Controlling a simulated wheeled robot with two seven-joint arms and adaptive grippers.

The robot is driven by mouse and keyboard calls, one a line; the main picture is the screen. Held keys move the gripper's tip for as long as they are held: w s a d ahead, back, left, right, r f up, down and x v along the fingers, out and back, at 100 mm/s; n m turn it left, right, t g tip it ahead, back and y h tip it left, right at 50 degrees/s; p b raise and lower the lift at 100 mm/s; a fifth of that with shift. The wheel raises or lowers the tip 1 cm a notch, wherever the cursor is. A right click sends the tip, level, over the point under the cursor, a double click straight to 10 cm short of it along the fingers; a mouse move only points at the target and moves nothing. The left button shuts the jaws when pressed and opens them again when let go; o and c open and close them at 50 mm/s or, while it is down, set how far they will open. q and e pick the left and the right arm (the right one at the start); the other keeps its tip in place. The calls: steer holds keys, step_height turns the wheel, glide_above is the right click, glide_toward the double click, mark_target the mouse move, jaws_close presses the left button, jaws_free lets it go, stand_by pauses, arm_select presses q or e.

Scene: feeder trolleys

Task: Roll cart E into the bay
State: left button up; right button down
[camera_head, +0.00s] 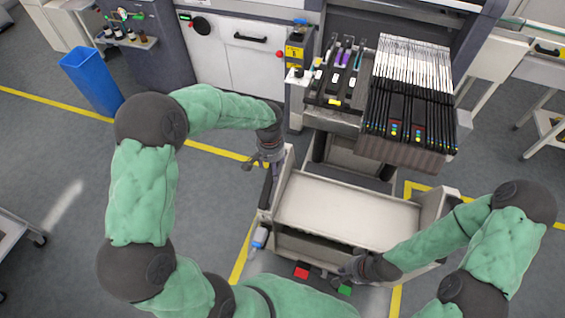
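A pale grey trolley (335,205) stands in the middle of the head view, which I take to be cart E; no letter on it is readable. Its upper end carries a bank of black and white feeders (410,92), close against the machine. My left gripper (262,163) is at the trolley's left upright, with its fingers spread; whether it touches is unclear. My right gripper (348,270) is at the near edge of the trolley, low and right of centre. Its fingers are partly hidden, so its opening is unclear. A red pedal (302,271) and a green pedal (345,289) show at the trolley's near foot.
Yellow floor lines (238,262) run along both sides of the trolley. A grey machine (240,52) stands behind. A blue bin (92,80) stands at the left, and a white table (535,55) at the far right. A small cart (15,235) is at the left edge. Grey floor is free between.

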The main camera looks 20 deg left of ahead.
mark_target(272, 177)
arm_select(q)
steer(key=f+b, duration=0.1)
steer(key=f, duration=0.4)
steer(key=w+f+b, duration=0.1)
steer(key=f, duration=0.2)
steer(key=shift+a+f+b, duration=0.3)
steer(key=shift+a+b, duration=0.05)
steer(key=shift+a, duration=0.05)
jaws_close()
